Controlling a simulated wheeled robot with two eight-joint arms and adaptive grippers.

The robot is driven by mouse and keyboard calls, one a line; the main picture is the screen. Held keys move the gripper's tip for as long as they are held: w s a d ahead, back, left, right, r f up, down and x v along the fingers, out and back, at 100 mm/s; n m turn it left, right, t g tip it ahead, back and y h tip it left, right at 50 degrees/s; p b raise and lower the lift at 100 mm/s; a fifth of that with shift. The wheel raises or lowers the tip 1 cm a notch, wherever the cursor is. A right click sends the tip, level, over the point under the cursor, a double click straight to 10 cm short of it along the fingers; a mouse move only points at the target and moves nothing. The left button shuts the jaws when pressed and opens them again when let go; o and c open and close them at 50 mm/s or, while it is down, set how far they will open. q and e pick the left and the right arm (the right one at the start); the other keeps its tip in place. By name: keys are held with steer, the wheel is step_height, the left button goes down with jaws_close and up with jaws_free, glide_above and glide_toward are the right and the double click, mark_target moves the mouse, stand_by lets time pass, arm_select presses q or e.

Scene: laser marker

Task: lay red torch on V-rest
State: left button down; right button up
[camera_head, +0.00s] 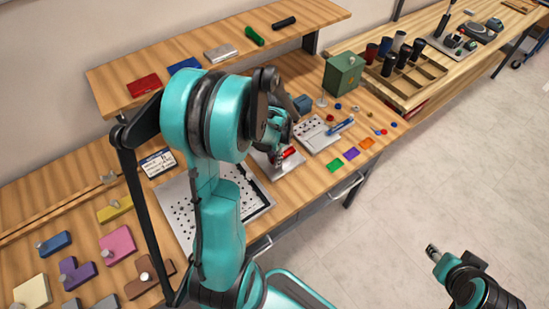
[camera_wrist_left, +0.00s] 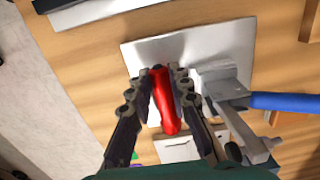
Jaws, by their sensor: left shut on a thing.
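The red torch (camera_head: 289,153) is between the fingers of my left gripper (camera_head: 281,152), above a pale metal plate on the bench. In the left wrist view the red torch (camera_wrist_left: 168,102) lies lengthwise between both dark fingers of the left gripper (camera_wrist_left: 163,78), which is shut on it. The pale plate (camera_wrist_left: 150,50) shows behind it, with a grey metal fixture (camera_wrist_left: 215,78) with a blue handle (camera_wrist_left: 285,102) to the right. I cannot pick out the V-rest with certainty. My right gripper (camera_head: 435,253) is at lower right over the floor, away from the bench.
A green box (camera_head: 342,73) stands beyond the left gripper. A shelf (camera_head: 215,75) holds a green torch (camera_head: 255,36), a black torch (camera_head: 284,22) and coloured cases. A perforated plate (camera_head: 180,208) lies nearer. Coloured cards (camera_head: 351,153) lie near the front edge.

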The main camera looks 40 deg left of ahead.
arm_select(q)
steer(key=shift+f, duration=0.2)
steer(key=c, duration=1.4)
jaws_free()
steer(key=shift+r, duration=0.25)
step_height(320, 180, up, 11)
steer(key=p, duration=0.3)
steer(key=s+d+r+n+t, duration=0.1)
steer(key=s+d+r+t, duration=0.2)
steer(key=d, duration=0.5)
steer(key=s+d+r+n+t, duration=0.2)
steer(key=s+d+r+t, duration=0.1)
steer(key=d, duration=0.6)
steer(key=shift+r+t, duration=0.8)
steer(key=shift+r, duration=0.05)
